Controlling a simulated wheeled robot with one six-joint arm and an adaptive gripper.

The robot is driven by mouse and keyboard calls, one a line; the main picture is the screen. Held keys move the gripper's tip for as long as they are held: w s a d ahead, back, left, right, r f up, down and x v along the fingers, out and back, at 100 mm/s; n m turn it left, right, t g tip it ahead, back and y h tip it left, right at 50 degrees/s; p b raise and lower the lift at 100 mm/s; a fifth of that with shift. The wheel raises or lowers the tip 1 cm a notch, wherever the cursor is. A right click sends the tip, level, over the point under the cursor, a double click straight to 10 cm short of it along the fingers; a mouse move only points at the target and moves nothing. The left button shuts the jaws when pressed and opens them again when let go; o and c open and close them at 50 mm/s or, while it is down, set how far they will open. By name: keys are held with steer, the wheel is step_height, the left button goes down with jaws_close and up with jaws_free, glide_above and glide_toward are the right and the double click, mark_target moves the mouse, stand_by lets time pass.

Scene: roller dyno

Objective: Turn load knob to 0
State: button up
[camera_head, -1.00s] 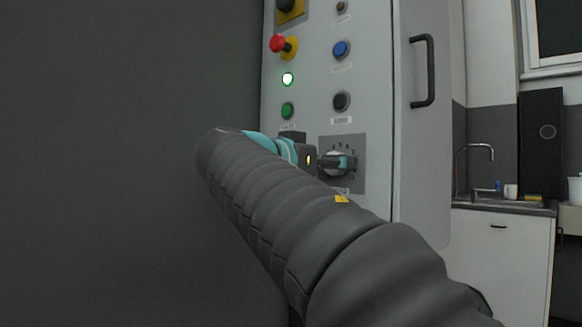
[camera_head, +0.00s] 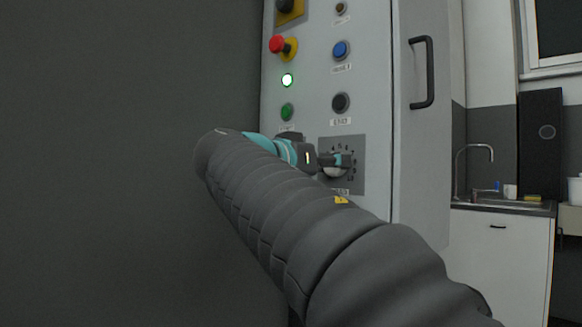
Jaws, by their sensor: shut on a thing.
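The load knob (camera_head: 336,172) sits on a grey numbered dial plate (camera_head: 356,181) low on the cabinet front. My gripper (camera_head: 342,160) reaches it from the left and is shut on the knob. The fingers hide much of the knob and the left part of the scale. A few numbers show above and to the right of the knob. I cannot tell which number the knob points to.
Above the dial are a black button (camera_head: 341,103), a blue button (camera_head: 341,50), a red emergency stop (camera_head: 278,44), a lit white lamp (camera_head: 288,80) and a green button (camera_head: 287,111). The cabinet's side handle (camera_head: 427,72) is to the right. A sink (camera_head: 500,203) stands farther back.

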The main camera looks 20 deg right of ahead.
steer(key=shift+w+r+n+p, duration=0.1)
steer(key=shift+n+p, duration=1.25)
steer(key=shift+n, duration=2.2)
steer(key=shift+r+n+p, duration=0.1)
steer(key=shift+n+p, duration=1.2)
steer(key=shift+n, duration=2.25)
steer(key=shift+f, duration=0.1)
steer(key=o, duration=1.1)
steer(key=shift+o, duration=0.2)
steer(key=shift+a+f, duration=0.1)
